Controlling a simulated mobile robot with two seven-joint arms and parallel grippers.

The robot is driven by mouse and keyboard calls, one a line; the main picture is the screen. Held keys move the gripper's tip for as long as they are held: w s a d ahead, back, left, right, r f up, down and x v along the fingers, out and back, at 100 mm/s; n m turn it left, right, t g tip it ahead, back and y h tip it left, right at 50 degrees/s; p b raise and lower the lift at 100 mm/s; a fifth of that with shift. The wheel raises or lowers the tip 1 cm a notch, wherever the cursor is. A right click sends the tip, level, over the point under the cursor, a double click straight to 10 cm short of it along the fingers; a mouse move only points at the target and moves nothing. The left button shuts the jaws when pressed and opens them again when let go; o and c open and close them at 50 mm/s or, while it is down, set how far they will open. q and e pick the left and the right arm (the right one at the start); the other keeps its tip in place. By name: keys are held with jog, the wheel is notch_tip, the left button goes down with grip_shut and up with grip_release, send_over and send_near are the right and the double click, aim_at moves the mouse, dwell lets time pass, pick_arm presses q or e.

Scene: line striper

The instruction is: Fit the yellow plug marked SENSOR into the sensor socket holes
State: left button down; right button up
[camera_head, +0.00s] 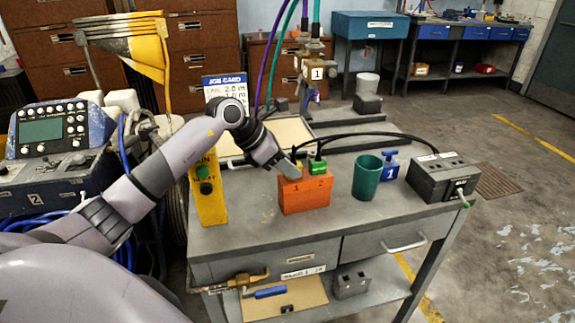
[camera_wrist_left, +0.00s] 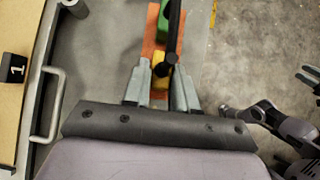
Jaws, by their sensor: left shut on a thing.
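My left gripper (camera_head: 288,170) reaches down to the left half of an orange block (camera_head: 306,196) marked 1 and 2 on the bench. In the left wrist view the gripper (camera_wrist_left: 161,98) is shut on a small yellow plug (camera_wrist_left: 160,70), which has a black cable. The plug is at the orange block; the fingers hide it in the head view, so I cannot tell whether it is seated. A green plug (camera_head: 318,167) with a cable sits on the block's right half. The SENSOR marking and the sensor socket holes cannot be made out.
Both cables arch right to a black box (camera_head: 446,178). A yellow post (camera_head: 208,190) with buttons stands left of the block. The bench (camera_head: 250,225) is clear in front. My right arm shows in the wrist view.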

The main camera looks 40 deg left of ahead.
pick_arm(q)
jog(key=shift+r+p, duration=0.45)
jog(key=shift+r, duration=0.25)
jog(key=shift+r+p, duration=1.15)
jog(key=shift+r, duration=0.55)
